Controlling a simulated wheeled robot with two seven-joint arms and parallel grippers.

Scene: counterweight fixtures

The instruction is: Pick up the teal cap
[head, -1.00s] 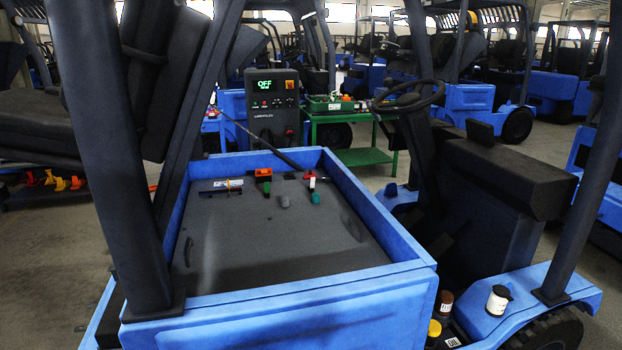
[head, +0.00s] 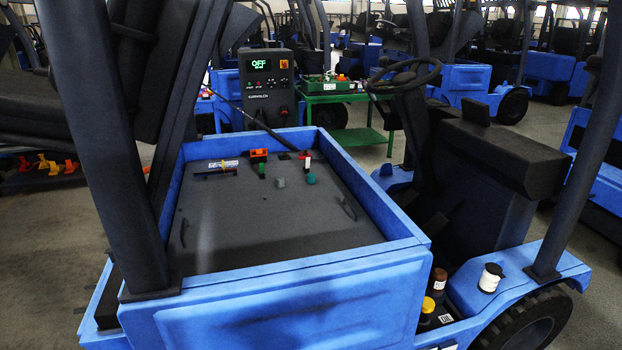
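A small teal cap (head: 311,178) is on the dark grey panel (head: 265,235) inside the blue tray-like frame of the nearest vehicle. It sits toward the far right part of the panel. A white and dark piece (head: 307,163) stands right behind it. A small grey cap (head: 281,183) is to its left. Neither of my grippers shows in the head view.
Orange (head: 258,154) and green (head: 262,170) pieces and a white-labelled item (head: 223,165) lie along the panel's far side. Raised blue walls (head: 370,200) surround the panel. Dark posts (head: 110,150) stand left. A white jar (head: 491,278) sits right. The panel's front is clear.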

